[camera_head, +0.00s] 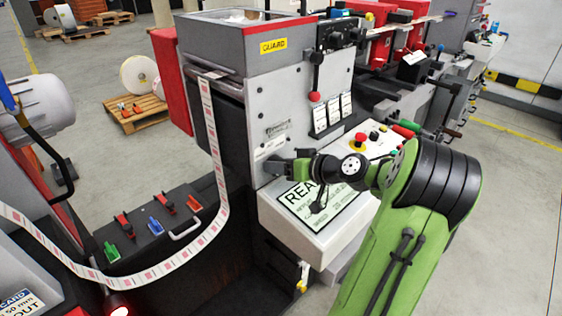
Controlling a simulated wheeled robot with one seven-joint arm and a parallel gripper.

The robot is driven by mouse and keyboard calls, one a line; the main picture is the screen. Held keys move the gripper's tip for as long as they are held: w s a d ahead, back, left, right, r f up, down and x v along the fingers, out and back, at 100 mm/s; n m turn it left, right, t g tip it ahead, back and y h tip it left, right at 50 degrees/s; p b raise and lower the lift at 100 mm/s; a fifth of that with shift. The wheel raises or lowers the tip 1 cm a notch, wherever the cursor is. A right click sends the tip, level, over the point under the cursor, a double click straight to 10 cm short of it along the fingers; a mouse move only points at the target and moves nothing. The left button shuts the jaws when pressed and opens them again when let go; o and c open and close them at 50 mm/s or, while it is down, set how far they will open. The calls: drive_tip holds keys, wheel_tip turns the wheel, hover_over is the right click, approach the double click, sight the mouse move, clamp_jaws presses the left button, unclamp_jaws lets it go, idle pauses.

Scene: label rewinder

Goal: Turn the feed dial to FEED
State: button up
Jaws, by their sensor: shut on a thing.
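My gripper (277,166) reaches in from the right, with my green and black arm behind it. It is at the lower part of the light grey front panel (282,92) of the label rewinder. Its fingers are shut at the panel, just below a small white label plate (270,147). The feed dial is hidden between the fingers, so its pointer and the setting it stands at cannot be read.
A sloped white console with a READ... sign (318,205) lies just below my gripper. A red-knobbed lever (315,97) and hanging tags stand above. A red emergency button (361,138) is right. The label web (213,130) hangs left, above a dark bench with tools.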

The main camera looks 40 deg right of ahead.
drive_tip(key=m+y+p, duration=0.1)
drive_tip(key=m+p, duration=0.1)
drive_tip(key=p, duration=0.1)
drive_tip(key=shift+d+m+y, duration=0.15)
drive_tip(key=shift+m+y, duration=0.15)
drive_tip(key=shift+y, duration=0.1)
drive_tip(key=shift+f+m+t+y+p, duration=0.1)
drive_tip(key=shift+m+t+y+p, duration=0.3)
drive_tip(key=shift+m+p, duration=0.4)
drive_tip(key=o, duration=1)
drive_tip(key=shift+d, duration=0.1)
drive_tip(key=shift+o, duration=0.2)
drive_tip(key=p+v, duration=0.2)
drive_tip(key=v, duration=1.3)
drive_tip(key=shift+s+d+p, duration=0.15)
drive_tip(key=shift+s+p, duration=0.15)
drive_tip(key=shift+s, duration=0.05)
